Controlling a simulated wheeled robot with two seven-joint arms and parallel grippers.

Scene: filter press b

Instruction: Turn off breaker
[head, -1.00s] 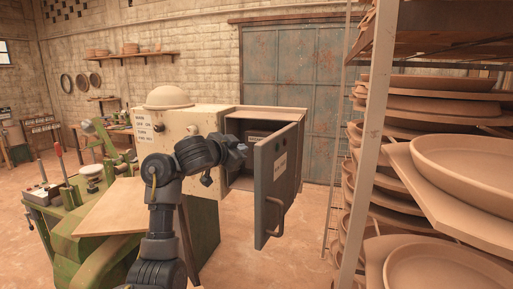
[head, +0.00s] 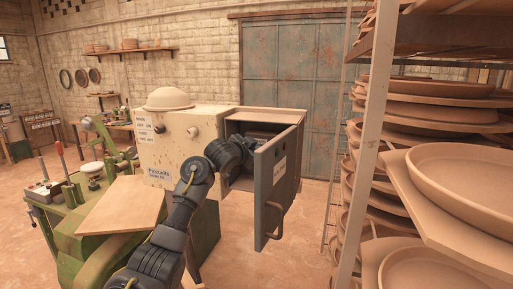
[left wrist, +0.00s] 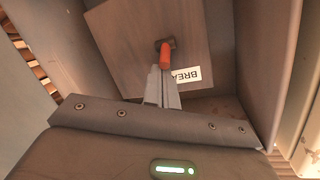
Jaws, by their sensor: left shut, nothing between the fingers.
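The breaker is a short orange lever (left wrist: 165,53) on a grey-brown panel (left wrist: 120,40), with a partly hidden white label (left wrist: 188,76) reading "BREA" upside down beside it. The panel is inside an open grey cabinet box (head: 265,115) on the right of a cream machine. My left gripper (left wrist: 163,72) is shut and empty, its fingertips right by the lever's end; I cannot tell whether they touch. In the head view my left arm reaches into the box, and its wrist hides the lever and the fingers. My right gripper is not in view.
The cabinet door (head: 278,180), with a handle, stands open to the right of my arm. The cream machine (head: 160,150) carries a dome on top. A rack of clay plates (head: 380,110) stands at the right. A green workbench (head: 75,200) is at the left.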

